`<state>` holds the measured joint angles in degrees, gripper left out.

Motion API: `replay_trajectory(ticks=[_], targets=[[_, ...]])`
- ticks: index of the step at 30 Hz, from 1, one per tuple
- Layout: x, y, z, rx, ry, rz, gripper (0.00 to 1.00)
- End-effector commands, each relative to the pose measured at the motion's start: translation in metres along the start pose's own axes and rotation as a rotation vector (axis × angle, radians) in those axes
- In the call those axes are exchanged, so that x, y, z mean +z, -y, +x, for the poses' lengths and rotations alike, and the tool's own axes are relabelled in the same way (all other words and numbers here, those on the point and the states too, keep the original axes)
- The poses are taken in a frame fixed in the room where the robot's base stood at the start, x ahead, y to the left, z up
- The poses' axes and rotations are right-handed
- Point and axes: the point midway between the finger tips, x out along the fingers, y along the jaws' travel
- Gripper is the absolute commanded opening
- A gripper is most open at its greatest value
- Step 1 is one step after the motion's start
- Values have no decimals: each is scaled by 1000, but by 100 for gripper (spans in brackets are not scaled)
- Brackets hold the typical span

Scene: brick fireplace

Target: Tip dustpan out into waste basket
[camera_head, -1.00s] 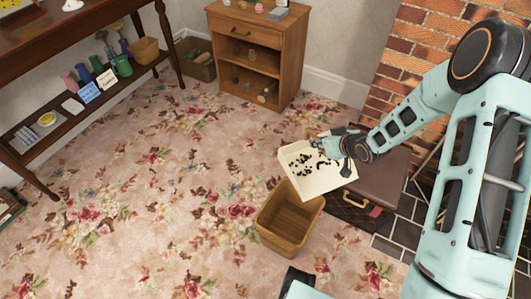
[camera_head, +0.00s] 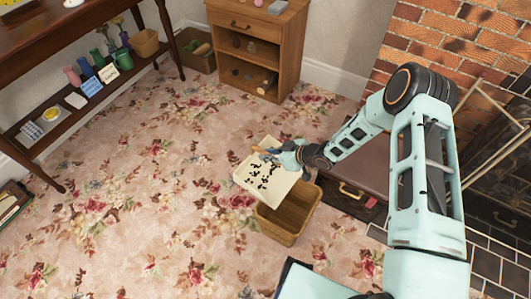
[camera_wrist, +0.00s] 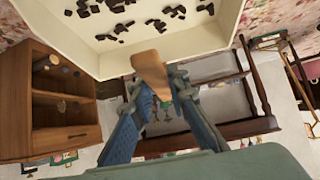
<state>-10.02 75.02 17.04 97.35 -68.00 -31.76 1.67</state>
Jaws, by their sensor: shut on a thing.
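A cream dustpan (camera_head: 262,187) with several dark bits lying in it is held up in the head view. Its tan handle (camera_wrist: 148,68) is between my gripper's fingertips in the wrist view, and its pan (camera_wrist: 180,45) fills the top of that view. My gripper (camera_head: 277,154) is shut on the handle, at the far side of the pan. The wooden waste basket (camera_head: 290,216) stands on the carpet, just right of and below the pan in the head view. The pan hides part of its left rim. The inside that shows looks empty.
A brown case (camera_head: 345,165) lies by the brick fireplace (camera_head: 450,45), partly behind my arm. A wooden cabinet (camera_head: 262,45) stands at the back. A dark shelf table (camera_head: 95,35) is at the left. The flowered carpet (camera_head: 140,200) is clear left of the basket.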

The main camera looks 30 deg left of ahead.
Motion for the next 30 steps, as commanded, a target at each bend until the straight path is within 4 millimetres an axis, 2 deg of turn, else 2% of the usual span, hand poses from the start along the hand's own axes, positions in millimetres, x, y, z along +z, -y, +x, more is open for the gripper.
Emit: replay_trajectory(ticks=[1,24,30], targets=[[7,-1,-3,3,-33,6,0],[72,-1,-65,5,-612,3,0],[81,0,-77,3,-702,0,0]])
